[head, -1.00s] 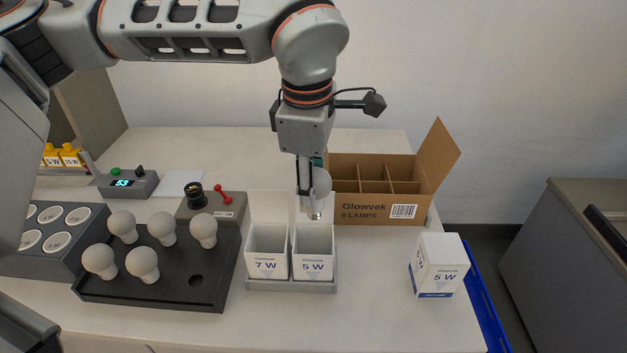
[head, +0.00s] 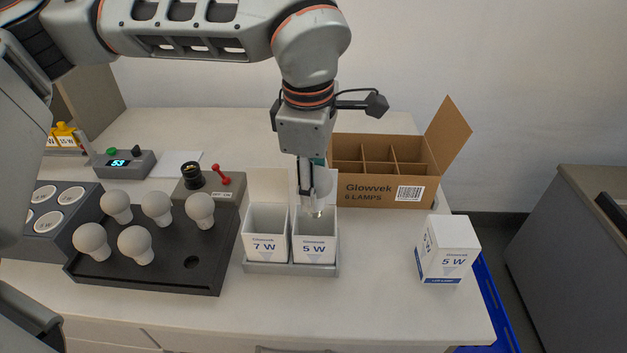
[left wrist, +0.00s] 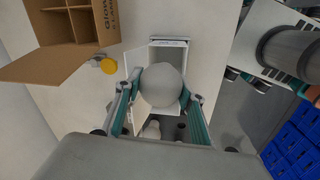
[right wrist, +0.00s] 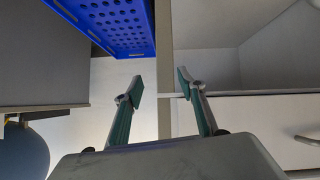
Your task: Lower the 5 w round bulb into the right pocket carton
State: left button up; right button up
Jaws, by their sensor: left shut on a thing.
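My left gripper (head: 312,190) is shut on a white round bulb (head: 324,186), which hangs with its metal base down over the mouth of the 5 W pocket carton (head: 314,249), the right one of two. In the left wrist view the bulb (left wrist: 161,85) sits between the fingertips, with the open carton behind and below it. The gripper partly hides the bulb in the head view. The bulb's base tip is about level with the carton's rim; I cannot tell whether it is inside. My right gripper (right wrist: 159,90) is open and empty, away from the cartons.
The 7 W carton (head: 266,246) stands just left, in the same grey holder (head: 292,269). A Glowvek box (head: 385,188) is behind right, a closed 5 W carton (head: 448,250) at right. A black tray (head: 150,270) with several bulbs is left.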

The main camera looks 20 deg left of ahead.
pick_arm(q)
jog(key=shift+f+b, duration=0.9)
jog(key=shift+f, duration=1.9)
jog(key=o, duration=1.1)
jog(key=shift+r, duration=0.1)
jog(key=shift+o, duration=0.2)
pick_arm(e)
jog(key=f, duration=0.1)
jog(key=s+f, duration=0.1)
jog(key=f, duration=0.1)
jog(key=shift+s, duration=0.1)
pick_arm(q)
jog(key=r, duration=0.4)
jog(key=s+r, duration=0.1)
jog(key=r, duration=0.7)
jog(key=shift+s, duration=0.3)
pick_arm(e)
jog(key=shift+g, duration=0.3)
